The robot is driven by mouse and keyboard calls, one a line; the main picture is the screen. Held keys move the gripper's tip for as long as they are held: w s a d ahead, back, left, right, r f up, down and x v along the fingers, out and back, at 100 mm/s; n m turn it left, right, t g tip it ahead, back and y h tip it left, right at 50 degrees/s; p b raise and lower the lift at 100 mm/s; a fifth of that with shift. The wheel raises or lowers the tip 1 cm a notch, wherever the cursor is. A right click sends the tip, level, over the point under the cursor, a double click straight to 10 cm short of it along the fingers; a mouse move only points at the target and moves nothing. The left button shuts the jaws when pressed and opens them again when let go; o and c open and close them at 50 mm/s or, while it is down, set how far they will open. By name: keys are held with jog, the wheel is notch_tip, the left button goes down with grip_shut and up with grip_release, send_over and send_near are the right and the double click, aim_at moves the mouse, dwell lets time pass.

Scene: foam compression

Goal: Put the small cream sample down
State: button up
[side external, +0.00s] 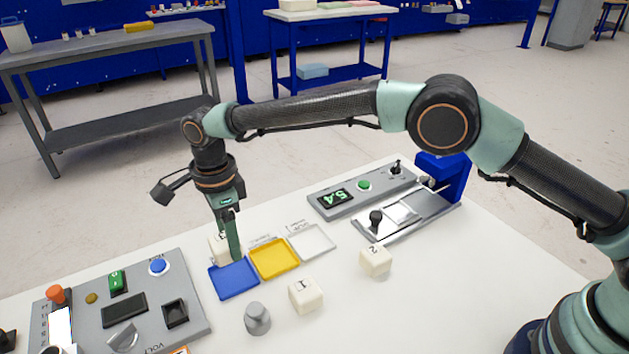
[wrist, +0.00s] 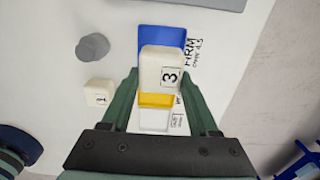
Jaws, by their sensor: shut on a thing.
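The small cream sample marked 3 (wrist: 160,66) is between the fingers of my gripper (wrist: 161,80) in the wrist view. My gripper is shut on the sample. In the wrist view the sample overlaps the blue tray (wrist: 162,36) and the yellow tray (wrist: 155,100). I cannot tell whether the sample touches a tray or hangs above it.
The yellow tray (side external: 274,259) and white tray (side external: 312,241) continue the row. Cream samples marked 1 (side external: 306,295) and 2 (side external: 376,261) and a grey knob-like piece (side external: 257,318) stand in front. A control panel (side external: 190,282) lies left, a metal fixture (side external: 415,214) behind right.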

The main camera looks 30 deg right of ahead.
jog(key=shift+f, duration=3.35)
jog(key=shift+f, duration=0.2)
jog(key=o, duration=1.4)
jog(key=shift+o, duration=0.2)
jog(key=shift+r, duration=0.1)
